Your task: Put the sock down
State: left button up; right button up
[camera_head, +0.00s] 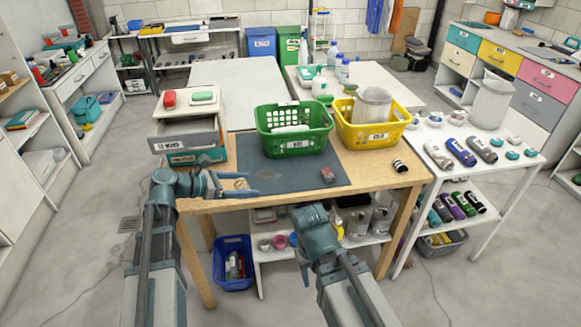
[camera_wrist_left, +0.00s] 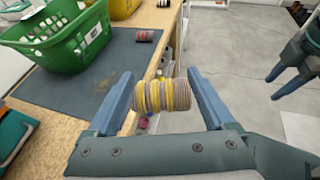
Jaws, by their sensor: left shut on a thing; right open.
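A rolled sock with yellow and grey-mauve stripes (camera_wrist_left: 162,95) is between the fingers of my left gripper (camera_wrist_left: 158,100), which is shut on it. In the head view my left gripper (camera_head: 238,184) is over the front left edge of the wooden table (camera_head: 222,206), by the dark blue mat (camera_head: 262,178). The sock is small and hard to make out there. My right gripper shows at the right of the left wrist view (camera_wrist_left: 288,78), open and empty. In the head view it is low in front of the table, its fingers mostly hidden.
A green basket (camera_head: 294,143) and a yellow basket (camera_head: 372,136) stand at the table's back. A small reddish roll (camera_head: 327,174) lies on the mat, and a black-and-white roll (camera_head: 400,165) lies on bare wood to the right. The mat's left part is clear. A drawer unit (camera_head: 187,140) stands behind left.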

pick_arm(q)
jog(key=s+a+f+n+t+y+b, duration=0.1)
jog(key=s+a+f+n+b, duration=0.1)
jog(key=a, duration=0.7)
jog(key=s+a+f+n+t+y+b, duration=0.1)
jog(key=a+f+b, duration=0.4)
jog(key=a, duration=0.5)
jog(key=s+a+f+n+t+y+b, duration=0.2)
jog(key=a+f, duration=0.3)
jog(key=a, duration=0.5)
jog(key=shift+s+f+n+t+b, duration=0.25)
jog(key=shift+s+t+b, duration=0.25)
jog(key=shift+s+b, duration=0.3)
pick_arm(e)
notch_tip(320, 180, down, 12)
jog(key=shift+f, duration=0.2)
jog(key=shift+d, duration=0.1)
